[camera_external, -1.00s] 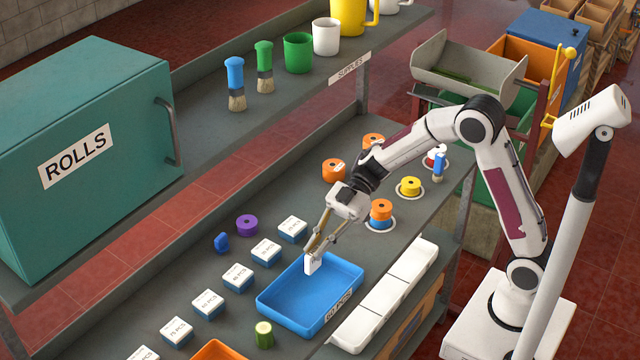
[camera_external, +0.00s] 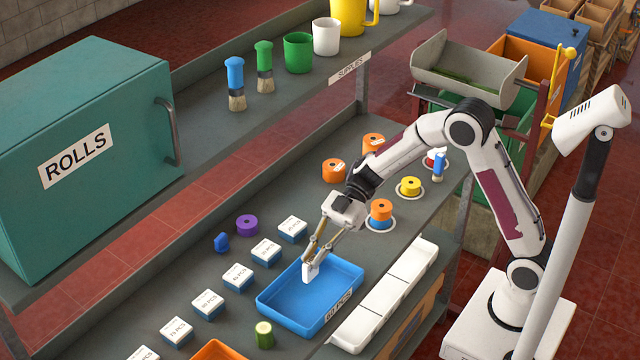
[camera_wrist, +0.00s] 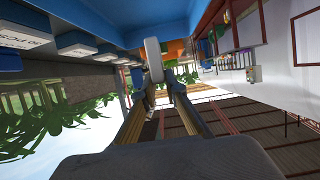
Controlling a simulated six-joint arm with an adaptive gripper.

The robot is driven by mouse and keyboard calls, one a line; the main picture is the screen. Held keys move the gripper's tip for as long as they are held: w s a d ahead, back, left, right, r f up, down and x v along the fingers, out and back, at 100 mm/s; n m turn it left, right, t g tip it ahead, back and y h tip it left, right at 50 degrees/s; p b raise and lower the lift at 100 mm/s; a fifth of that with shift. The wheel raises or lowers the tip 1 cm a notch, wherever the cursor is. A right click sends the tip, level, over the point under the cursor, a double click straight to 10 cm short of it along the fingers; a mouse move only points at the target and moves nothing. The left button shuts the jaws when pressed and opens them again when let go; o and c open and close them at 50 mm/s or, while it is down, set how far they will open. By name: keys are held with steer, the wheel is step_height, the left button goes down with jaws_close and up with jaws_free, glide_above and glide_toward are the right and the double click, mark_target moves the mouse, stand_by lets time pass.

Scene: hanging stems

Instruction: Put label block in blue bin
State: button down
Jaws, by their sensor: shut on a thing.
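The blue bin (camera_external: 290,309) is an open shallow tray on the lower bench, with a printed label on its front wall. My gripper (camera_external: 311,268) is shut on a small white block (camera_external: 309,275), which I take to be the label block. The block is low inside the bin outline, near its back wall; whether it touches the floor I cannot tell. In the wrist view the pale block (camera_wrist: 154,60) sits between the fingertips, with the blue bin (camera_wrist: 165,28) surface close to it.
A row of white-topped blue blocks (camera_external: 238,277) stands left of the bin. A green cylinder (camera_external: 264,335) and an orange bin (camera_external: 219,350) are in front. White trays (camera_external: 385,299) lie to the right. Coloured rolls (camera_external: 381,210) are behind. An upper shelf (camera_external: 270,105) overhangs the back.

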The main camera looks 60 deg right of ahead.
mark_target(316, 272)
steer(key=shift+f, duration=1.35)
steer(key=shift+f, duration=0.1)
steer(key=shift+f, duration=1.8)
steer(key=shift+f, duration=0.15)
steer(key=c, duration=2)
jaws_free()
steer(key=shift+c, duration=0.2)
steer(key=shift+r, duration=0.2)
steer(key=shift+d+r, duration=0.1)
steer(key=shift+d, duration=0.1)
steer(key=v, duration=1.1)
steer(key=shift+d, duration=0.3)
